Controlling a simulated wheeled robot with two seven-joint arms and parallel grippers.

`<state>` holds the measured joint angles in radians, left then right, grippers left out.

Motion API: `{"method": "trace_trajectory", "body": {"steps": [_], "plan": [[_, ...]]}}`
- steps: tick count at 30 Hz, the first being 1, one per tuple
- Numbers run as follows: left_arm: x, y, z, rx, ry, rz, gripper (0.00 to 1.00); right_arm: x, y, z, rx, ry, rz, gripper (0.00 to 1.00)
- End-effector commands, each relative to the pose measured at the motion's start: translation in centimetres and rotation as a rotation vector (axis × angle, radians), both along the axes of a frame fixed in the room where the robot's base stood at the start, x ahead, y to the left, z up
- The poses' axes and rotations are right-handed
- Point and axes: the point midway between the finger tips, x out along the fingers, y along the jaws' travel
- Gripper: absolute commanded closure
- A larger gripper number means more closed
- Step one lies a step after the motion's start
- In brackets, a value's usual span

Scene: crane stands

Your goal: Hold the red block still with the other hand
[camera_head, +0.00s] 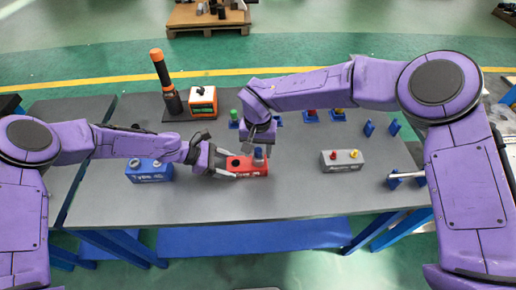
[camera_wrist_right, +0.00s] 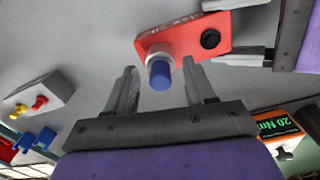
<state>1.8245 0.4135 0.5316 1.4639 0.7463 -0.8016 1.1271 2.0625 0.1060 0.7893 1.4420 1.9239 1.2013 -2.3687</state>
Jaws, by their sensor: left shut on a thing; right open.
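The red block (camera_head: 250,172) lies on the grey table, with a dark round hole and a blue knob (camera_head: 258,154) on a light collar on top. My left gripper (camera_head: 227,166) is shut on the block's left end; its fingers on the block also show in the right wrist view (camera_wrist_right: 240,57). My right gripper (camera_head: 259,145) is above the block's right end, open and pointing down. In the right wrist view the blue knob (camera_wrist_right: 160,76) appears between its two fingers (camera_wrist_right: 159,68).
A blue block (camera_head: 150,171) stands to the left and a grey block (camera_head: 342,160) with red and yellow knobs to the right. An orange device (camera_head: 203,101) and an orange-handled tool (camera_head: 163,75) stand at the back. The front table strip is clear.

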Motion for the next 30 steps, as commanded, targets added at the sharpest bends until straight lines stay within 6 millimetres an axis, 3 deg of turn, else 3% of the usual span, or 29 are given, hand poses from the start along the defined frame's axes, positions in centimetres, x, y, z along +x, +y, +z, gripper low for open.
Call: {"method": "trace_trajectory", "body": {"steps": [16,30], "plan": [[0.0,0.0,0.0,0.000,0.000,0.000,0.74,0.1,0.0,4.6,0.001,-0.002,-0.001,0.46],[0.0,0.0,0.0,0.000,0.000,0.000,0.74,0.1,0.0,5.8,0.002,-0.002,-0.001,0.46]]}}
